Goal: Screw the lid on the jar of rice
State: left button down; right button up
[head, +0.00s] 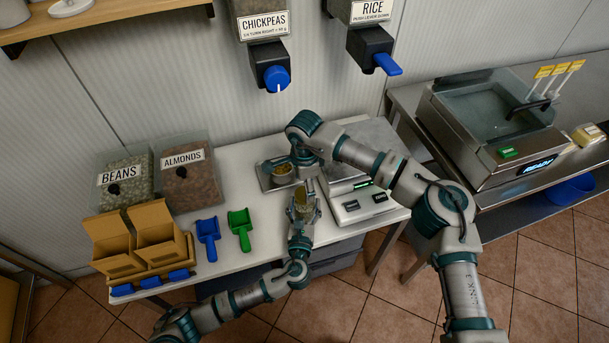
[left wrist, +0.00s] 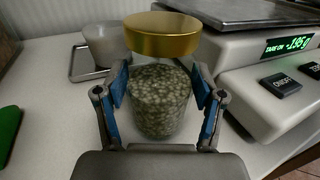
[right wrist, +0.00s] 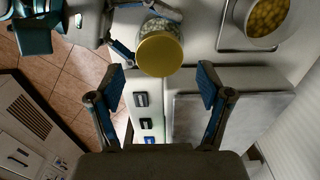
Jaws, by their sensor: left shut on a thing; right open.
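The glass jar (left wrist: 160,105) with pale grains is held upright between the blue pads of my left gripper (left wrist: 160,98), over the white counter beside the scale. The gold lid (left wrist: 162,36) sits at the jar's top; I cannot tell whether its thread is engaged. In the right wrist view the lid (right wrist: 159,54) is seen from above, just beyond the fingertips of my right gripper (right wrist: 162,80). That gripper is open, with nothing between its fingers. In the head view the jar (head: 302,201) is small and partly hidden by the gripper.
The scale (head: 362,204), reading about -195 g, stands right of the jar. A metal bowl of yellow chickpeas (right wrist: 265,18) sits on a small tray behind. Blue (head: 208,236) and green (head: 240,227) scoops lie on the counter's left. The RICE dispenser (head: 372,45) hangs above.

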aim_at(304, 191)
jog(key=shift+f, duration=1.65)
jog(key=c, duration=1.2)
jog(key=m, duration=1)
jog(key=o, duration=1.4)
